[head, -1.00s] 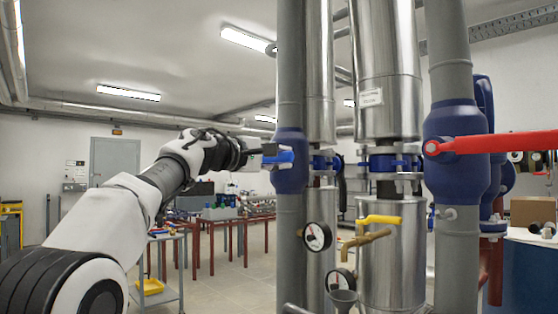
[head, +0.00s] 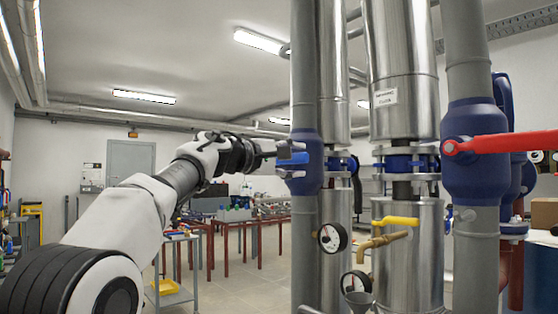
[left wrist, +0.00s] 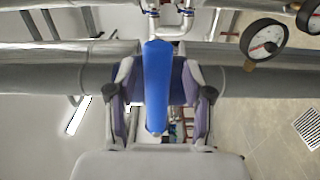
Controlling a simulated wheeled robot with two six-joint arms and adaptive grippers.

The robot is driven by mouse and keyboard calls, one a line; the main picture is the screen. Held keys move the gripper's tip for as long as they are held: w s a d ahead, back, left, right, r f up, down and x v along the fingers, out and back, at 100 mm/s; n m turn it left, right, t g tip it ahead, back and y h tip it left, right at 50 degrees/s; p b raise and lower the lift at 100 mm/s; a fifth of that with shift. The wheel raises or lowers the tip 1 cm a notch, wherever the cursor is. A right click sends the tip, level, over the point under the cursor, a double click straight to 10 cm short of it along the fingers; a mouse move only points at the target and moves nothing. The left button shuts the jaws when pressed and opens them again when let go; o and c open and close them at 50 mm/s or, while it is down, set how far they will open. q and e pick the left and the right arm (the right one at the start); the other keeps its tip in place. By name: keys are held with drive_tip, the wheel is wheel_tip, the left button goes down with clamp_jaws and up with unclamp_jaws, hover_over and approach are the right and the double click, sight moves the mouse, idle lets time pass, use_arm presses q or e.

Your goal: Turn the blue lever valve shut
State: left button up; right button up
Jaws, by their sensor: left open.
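The blue lever (head: 292,158) sticks out to the left from the blue valve body (head: 307,165) on the left grey pipe. In the left wrist view the blue lever (left wrist: 157,85) runs lengthwise along the middle of the picture. My left gripper (head: 284,154) is open at the lever. In the wrist view its two fingers (left wrist: 160,72) stand on either side of the lever, with gaps visible on both sides. The lever's base at the valve is partly hidden. My right gripper is not in view.
A larger valve with a red lever (head: 505,143) is on the right pipe. A yellow lever (head: 395,222) and a pressure gauge (head: 333,237) sit below and right of the blue valve. Shiny metal pipes (head: 405,70) stand close behind. Red-legged tables (head: 235,238) stand farther back.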

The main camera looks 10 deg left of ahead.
use_arm(q)
drive_tip(key=v, duration=1.1)
drive_tip(key=shift+s, duration=0.2)
drive_tip(key=shift+w+a+f, duration=0.1)
drive_tip(key=shift+a+f, duration=0.05)
